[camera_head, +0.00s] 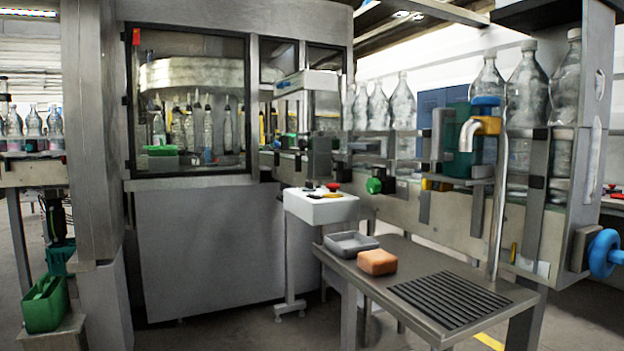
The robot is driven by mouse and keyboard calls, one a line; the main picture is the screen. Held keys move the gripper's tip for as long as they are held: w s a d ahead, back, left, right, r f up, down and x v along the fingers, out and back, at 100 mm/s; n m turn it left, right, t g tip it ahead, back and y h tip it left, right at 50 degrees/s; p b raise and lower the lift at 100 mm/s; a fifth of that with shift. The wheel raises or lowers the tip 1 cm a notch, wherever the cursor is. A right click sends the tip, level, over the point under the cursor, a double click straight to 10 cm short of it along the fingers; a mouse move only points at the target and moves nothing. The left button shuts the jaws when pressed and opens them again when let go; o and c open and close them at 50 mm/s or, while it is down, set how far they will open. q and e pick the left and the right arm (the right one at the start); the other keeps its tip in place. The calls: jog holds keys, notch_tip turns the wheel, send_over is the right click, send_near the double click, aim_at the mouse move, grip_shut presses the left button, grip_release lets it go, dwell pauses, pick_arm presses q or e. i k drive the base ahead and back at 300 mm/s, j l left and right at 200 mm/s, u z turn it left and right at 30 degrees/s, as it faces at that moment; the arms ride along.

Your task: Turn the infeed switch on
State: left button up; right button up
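A white control box (322,207) stands on a white post in the middle of the view, in front of the bottling machine. On its top are a red button (333,187), a small yellow part (331,195) and dark knobs or levers. These parts are too small to tell which one is the infeed switch or how it is set. Neither of my grippers is in view.
Right of the box, a metal table (405,268) holds a grey tray (351,244), an orange-brown block (377,262) and a black drain grate (449,300) under a curved tap pipe (497,190). A conveyor with large bottles (526,92) runs behind. A blue handwheel (604,254) juts out at right.

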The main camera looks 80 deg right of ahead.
aim_at(309, 187)
jog(key=i+l+z, duration=0.15)
jog(key=i+z, duration=0.3)
jog(key=i+l+z, duration=0.1)
jog(key=i+z, duration=0.15)
jog(key=z, duration=0.25)
jog(key=i+j+z, duration=0.1)
jog(key=i+z, duration=0.55)
jog(key=i, duration=0.55)
jog(key=i+z, duration=0.2)
jog(key=i, duration=0.55)
